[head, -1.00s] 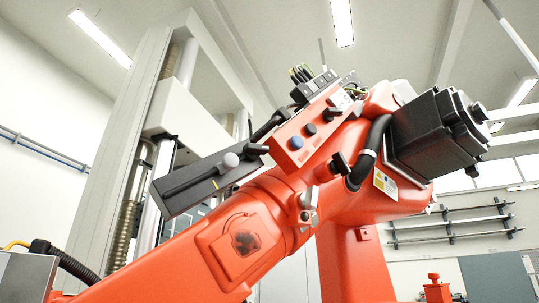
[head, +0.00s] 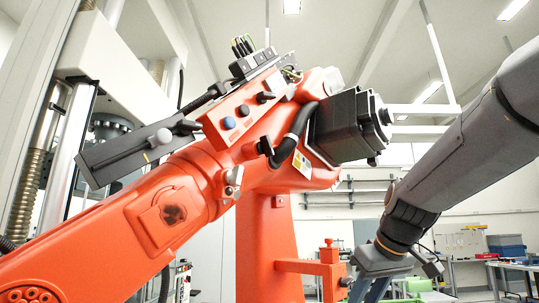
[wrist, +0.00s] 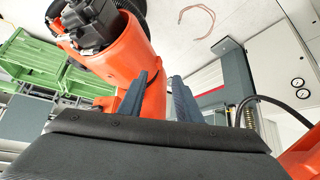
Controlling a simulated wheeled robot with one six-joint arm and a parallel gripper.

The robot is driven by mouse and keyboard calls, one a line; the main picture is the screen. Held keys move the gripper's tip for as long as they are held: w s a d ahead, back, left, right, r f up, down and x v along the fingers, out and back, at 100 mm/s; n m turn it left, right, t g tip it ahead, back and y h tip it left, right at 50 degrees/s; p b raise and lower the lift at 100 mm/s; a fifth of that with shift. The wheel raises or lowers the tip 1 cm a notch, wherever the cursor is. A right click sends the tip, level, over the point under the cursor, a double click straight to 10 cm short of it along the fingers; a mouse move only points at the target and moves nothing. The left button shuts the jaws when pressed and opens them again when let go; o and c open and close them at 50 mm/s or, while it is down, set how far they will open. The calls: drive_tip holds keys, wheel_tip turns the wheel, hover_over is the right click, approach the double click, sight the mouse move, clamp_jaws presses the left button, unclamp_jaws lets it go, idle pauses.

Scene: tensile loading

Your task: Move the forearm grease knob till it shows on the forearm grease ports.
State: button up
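The orange robot's forearm (head: 185,190) slants across the head view. An orange panel (head: 245,112) on its upper side carries a blue button (head: 229,123), a dark button (head: 243,110) and a black knob (head: 265,97). A grey round knob (head: 163,137) sits on a dark bar (head: 125,155) left of the panel. I cannot tell which is the forearm grease knob or which are its ports. My gripper (head: 368,290) is low at the right, well away from them. In the wrist view its two blue fingers (wrist: 160,88) stand apart with nothing between them.
A tall testing frame (head: 62,130) stands at the left. A black motor (head: 345,127) juts from the orange arm towards my arm. An orange bracket (head: 310,266) sticks out near my gripper. Green racks (wrist: 60,65) show in the wrist view.

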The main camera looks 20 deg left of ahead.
drive_tip(key=a+r+n+t+y+p, duration=0.15)
drive_tip(key=a+r, duration=0.25)
drive_tip(key=r, duration=0.6)
drive_tip(key=a+r+n+y, duration=0.15)
drive_tip(key=a+r, duration=0.25)
drive_tip(key=r, duration=0.5)
drive_tip(key=n+y+p, duration=0.2)
drive_tip(key=n+y, duration=0.2)
drive_tip(key=n, duration=0.2)
approach(270, 144)
drive_tip(key=a, duration=0.2)
drive_tip(key=shift+t, duration=0.45)
drive_tip(key=shift+w+d+f+p+x, duration=0.15)
drive_tip(key=shift+p+x, duration=0.3)
drive_tip(key=shift+x, duration=0.8)
drive_tip(key=shift+d+f+p+x, duration=0.1)
drive_tip(key=shift+p+x, duration=0.3)
drive_tip(key=shift+x, duration=0.85)
drive_tip(key=shift+w+d+f+p+x, duration=0.15)
drive_tip(key=shift+p+x, duration=0.3)
drive_tip(key=shift+x, duration=0.8)
drive_tip(key=shift+s+a, duration=0.1)
drive_tip(key=c, duration=0.7)
